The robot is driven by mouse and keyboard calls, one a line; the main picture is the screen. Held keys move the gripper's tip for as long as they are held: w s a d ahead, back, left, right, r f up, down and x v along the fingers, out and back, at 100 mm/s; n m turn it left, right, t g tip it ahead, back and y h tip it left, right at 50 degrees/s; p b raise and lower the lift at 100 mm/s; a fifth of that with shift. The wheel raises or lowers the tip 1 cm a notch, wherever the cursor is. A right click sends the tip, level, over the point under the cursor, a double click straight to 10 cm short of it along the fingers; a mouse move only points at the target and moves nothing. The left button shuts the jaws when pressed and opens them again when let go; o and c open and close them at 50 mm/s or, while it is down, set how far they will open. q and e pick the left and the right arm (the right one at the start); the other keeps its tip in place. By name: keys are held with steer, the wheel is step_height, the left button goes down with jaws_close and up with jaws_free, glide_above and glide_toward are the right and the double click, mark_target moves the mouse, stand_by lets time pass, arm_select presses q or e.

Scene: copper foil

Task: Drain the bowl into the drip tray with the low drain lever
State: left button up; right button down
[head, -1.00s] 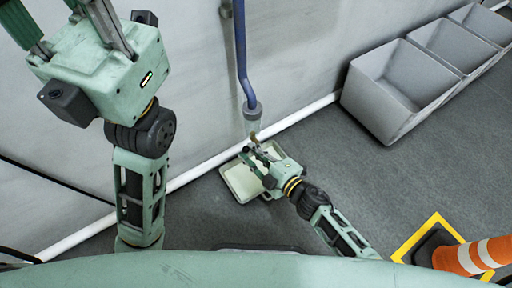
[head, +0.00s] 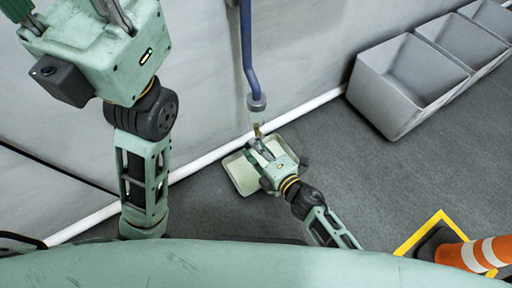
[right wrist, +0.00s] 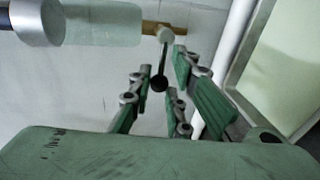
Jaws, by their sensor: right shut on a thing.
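The clear bowl (head: 257,117) hangs under a grey collar at the lower end of a blue pipe. In the right wrist view the bowl (right wrist: 100,25) has a brass drain (right wrist: 152,28) at its end, with the drain lever (right wrist: 161,62), a thin dark rod ending in a black ball. My right gripper (right wrist: 163,80) is shut on the lever, its green fingers on both sides of it. In the head view the right gripper (head: 262,150) is below the bowl and hides the lever. The pale drip tray (head: 238,172) lies beneath. My left gripper (head: 98,48) is raised with fingers apart, tips cut off.
Several grey bins (head: 395,105) stand in a row against the wall at the upper right. An orange and white cone (head: 470,254) stands by a yellow-edged marking (head: 412,240) at the lower right. A white skirting pipe runs along the wall. The grey floor between is clear.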

steer(key=shift+d+f, duration=0.1)
steer(key=shift+f, duration=0.2)
steer(key=c, duration=2)
jaws_free()
steer(key=shift+o, duration=0.7)
steer(key=shift+r, duration=0.1)
steer(key=v, duration=1.2)
